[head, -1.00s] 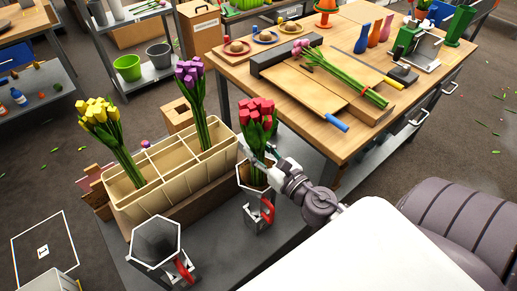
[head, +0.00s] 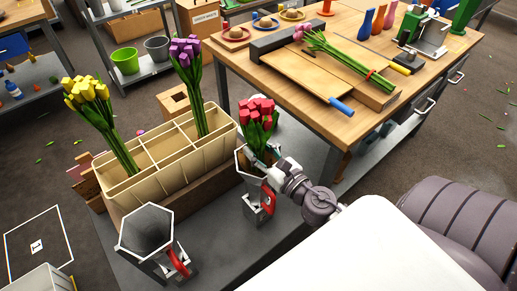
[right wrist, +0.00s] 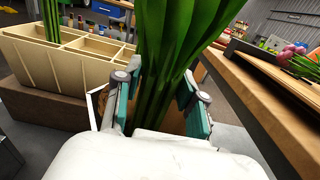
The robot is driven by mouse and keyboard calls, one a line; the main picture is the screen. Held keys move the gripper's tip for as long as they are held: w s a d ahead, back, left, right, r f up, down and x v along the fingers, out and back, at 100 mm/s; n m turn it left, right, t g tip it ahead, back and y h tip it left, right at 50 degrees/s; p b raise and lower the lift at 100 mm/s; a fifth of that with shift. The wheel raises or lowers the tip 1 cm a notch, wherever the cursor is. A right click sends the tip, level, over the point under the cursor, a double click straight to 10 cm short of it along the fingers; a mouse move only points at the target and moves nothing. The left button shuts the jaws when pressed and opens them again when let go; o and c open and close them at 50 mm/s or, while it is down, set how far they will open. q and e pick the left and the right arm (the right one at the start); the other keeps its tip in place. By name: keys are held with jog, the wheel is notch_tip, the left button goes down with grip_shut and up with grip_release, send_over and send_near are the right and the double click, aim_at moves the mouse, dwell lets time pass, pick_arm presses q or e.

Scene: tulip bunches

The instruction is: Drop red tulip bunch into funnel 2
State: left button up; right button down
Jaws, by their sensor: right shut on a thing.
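The red tulip bunch (head: 257,110) stands upright with its green stems down in the mouth of the back funnel (head: 241,168), a grey metal one with a red handle. My right gripper (head: 264,155) is shut on its stems at the funnel's rim. In the right wrist view the stems (right wrist: 165,70) rise between the teal finger pads. The lower stem ends are hidden. A second, similar funnel (head: 147,228) stands empty at the front left. I cannot read a number on either funnel. My left gripper is not in view.
A cream divided crate (head: 125,201) beside the funnels holds yellow tulips (head: 85,90) and purple tulips (head: 185,50). A wooden workbench (head: 290,92) with a pink bunch (head: 335,55) stands behind. Grey tabletop is free between the funnels.

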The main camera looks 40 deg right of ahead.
jog(key=c, duration=0.6)
grip_release()
jog(key=o, duration=0.6)
jog(key=shift+s+f, duration=0.1)
